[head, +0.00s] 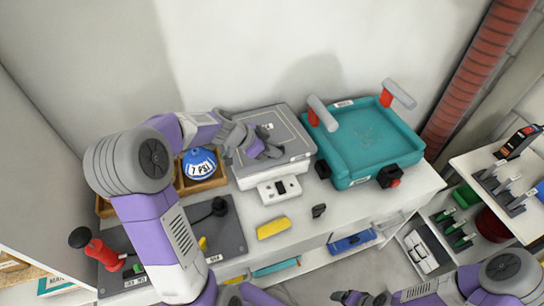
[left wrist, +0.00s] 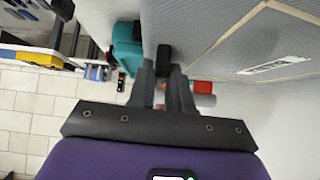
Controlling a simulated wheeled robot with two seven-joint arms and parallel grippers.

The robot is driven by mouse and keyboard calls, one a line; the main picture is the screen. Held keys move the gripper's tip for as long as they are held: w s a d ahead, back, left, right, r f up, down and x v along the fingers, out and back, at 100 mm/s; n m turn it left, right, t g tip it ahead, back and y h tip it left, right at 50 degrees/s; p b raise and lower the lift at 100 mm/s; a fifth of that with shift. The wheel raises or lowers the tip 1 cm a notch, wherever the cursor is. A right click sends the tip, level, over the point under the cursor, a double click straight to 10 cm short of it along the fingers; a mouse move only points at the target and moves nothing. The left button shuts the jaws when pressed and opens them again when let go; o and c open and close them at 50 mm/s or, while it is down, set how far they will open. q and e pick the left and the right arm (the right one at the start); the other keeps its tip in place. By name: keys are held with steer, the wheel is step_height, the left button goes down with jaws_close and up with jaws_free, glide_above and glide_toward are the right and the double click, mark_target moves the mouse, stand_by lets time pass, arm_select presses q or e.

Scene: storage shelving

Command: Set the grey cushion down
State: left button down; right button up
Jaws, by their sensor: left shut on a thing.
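The grey cushion (head: 285,126) is a flat square with a line inset along its border and a small white label. It lies level, or nearly so, over a white thing at the back of the white counter; I cannot tell whether it touches it. My left gripper (head: 262,146) is shut on the cushion and covers part of it. In the left wrist view the fingers (left wrist: 165,88) are close together, and the grey cushion (left wrist: 215,35) fills the upper right. My right gripper (head: 360,298) is at the bottom edge, partly cut off, away from the cushion.
A teal tray-like case (head: 365,150) with red and grey handles stands close on the right. A wooden box (head: 205,183) with a blue ball (head: 199,162) is on the left. A white socket box (head: 279,189) and yellow block (head: 273,228) are in front. Bare counter (head: 345,193) lies right of them.

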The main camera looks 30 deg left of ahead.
arm_select(q)
step_height(320, 180, down, 3)
steer(key=shift+f+b, duration=0.2)
steer(key=shift+b, duration=0.2)
steer(key=shift+w+a+f, duration=0.15)
steer(key=shift+f, duration=0.15)
steer(key=c, duration=1.1)
jaws_free()
steer(key=shift+o, duration=0.2)
steer(key=p+v, duration=0.1)
steer(key=v, duration=1.1)
steer(key=shift+a+p, duration=0.1)
steer(key=shift+p, duration=0.3)
steer(key=shift+r, duration=0.1)
